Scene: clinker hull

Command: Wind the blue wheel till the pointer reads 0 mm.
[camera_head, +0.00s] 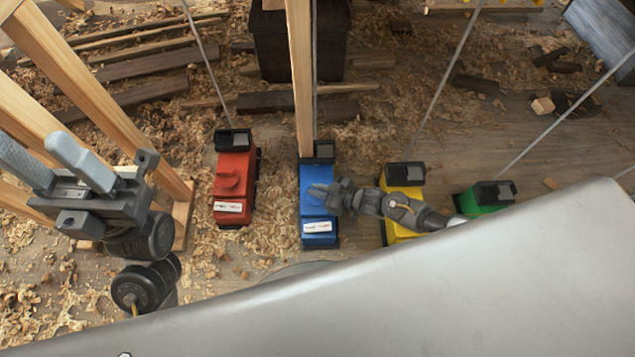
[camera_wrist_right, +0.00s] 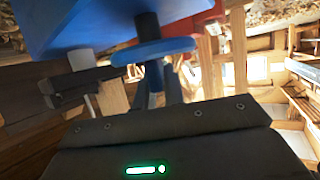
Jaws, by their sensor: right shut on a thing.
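The blue unit (camera_head: 312,180) stands on the floor in the middle of the head view, with a white scale plate (camera_head: 319,227) on its near end. The pointer and its reading are too small to make out. My right gripper (camera_head: 326,193) reaches across to the unit from the right and hides part of it. In the right wrist view the blue wheel (camera_wrist_right: 152,52) is a flat disc on a dark shaft, beside the blue body (camera_wrist_right: 85,22); the gripper is shut on the wheel. My left gripper (camera_head: 55,165) hangs at the left, fingers apart and empty.
Red (camera_head: 234,185), yellow (camera_head: 398,190) and green (camera_head: 484,199) units flank the blue one, with thin rods or lines rising from them. A wooden post (camera_head: 300,80) rises by the blue unit. The large grey curved surface (camera_head: 400,290) covers the lower right. Shavings and boards litter the floor.

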